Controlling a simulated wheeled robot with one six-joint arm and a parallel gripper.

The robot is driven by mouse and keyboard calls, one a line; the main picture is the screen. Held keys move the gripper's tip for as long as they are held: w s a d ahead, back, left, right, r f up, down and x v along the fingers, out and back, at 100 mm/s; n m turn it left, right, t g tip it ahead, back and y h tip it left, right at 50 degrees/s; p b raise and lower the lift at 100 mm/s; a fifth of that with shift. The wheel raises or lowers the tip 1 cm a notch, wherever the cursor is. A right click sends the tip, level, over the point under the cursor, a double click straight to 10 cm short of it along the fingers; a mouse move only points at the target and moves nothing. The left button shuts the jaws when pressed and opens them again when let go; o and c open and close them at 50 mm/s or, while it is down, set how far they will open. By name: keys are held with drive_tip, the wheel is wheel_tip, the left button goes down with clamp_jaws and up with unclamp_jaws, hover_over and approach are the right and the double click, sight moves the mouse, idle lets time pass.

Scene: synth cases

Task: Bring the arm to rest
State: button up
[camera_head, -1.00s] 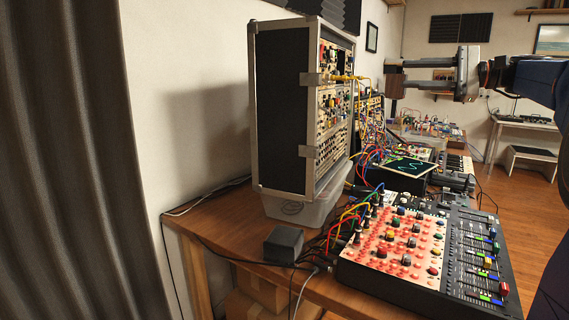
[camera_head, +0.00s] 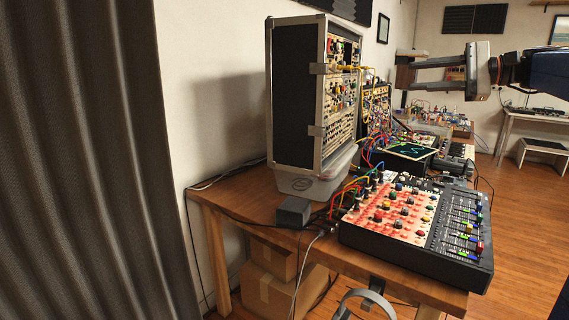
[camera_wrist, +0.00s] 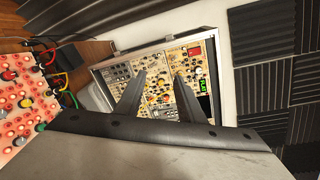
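My gripper (camera_head: 404,72) is at the upper right of the head view, with its two fingers pointing left. The fingers are apart, one above the other. In the wrist view my gripper (camera_wrist: 159,76) also shows two dark fingers with a clear gap and nothing held between them. Behind the gap stands the modular synth case (camera_wrist: 195,72), seen tilted. The arm reaches in from the right edge of the head view, and its joints beyond that edge are hidden. The gripper is in the air and appears to touch nothing.
A wooden desk (camera_head: 238,222) carries a tall synth case (camera_head: 298,100) on a clear bin (camera_head: 300,186), a red-lit mixer (camera_head: 395,215), a grey box (camera_head: 293,212) and many patch cables. Cardboard boxes (camera_head: 272,292) lie below. A dark curtain (camera_head: 85,160) hangs left. Wooden floor is open at right.

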drive_tip(key=s+a+f+n+g+h, duration=0.2)
drive_tip(key=s+a+f+h, duration=0.2)
drive_tip(key=s+a+f, duration=0.5)
drive_tip(key=s+a+f+n+g+h, duration=0.1)
drive_tip(key=s+a+f+h, duration=0.15)
drive_tip(key=s+f, duration=0.75)
drive_tip(key=s+d+f+n+h, duration=0.3)
drive_tip(key=s+f, duration=0.4)
drive_tip(key=f, duration=0.5)
drive_tip(key=s+d+f+n+h, duration=0.3)
drive_tip(key=s+f, duration=0.5)
drive_tip(key=f, duration=0.5)
drive_tip(key=shift+f+n+h, duration=0.25)
drive_tip(key=shift+n+h, duration=0.65)
drive_tip(key=shift+h, duration=0.15)
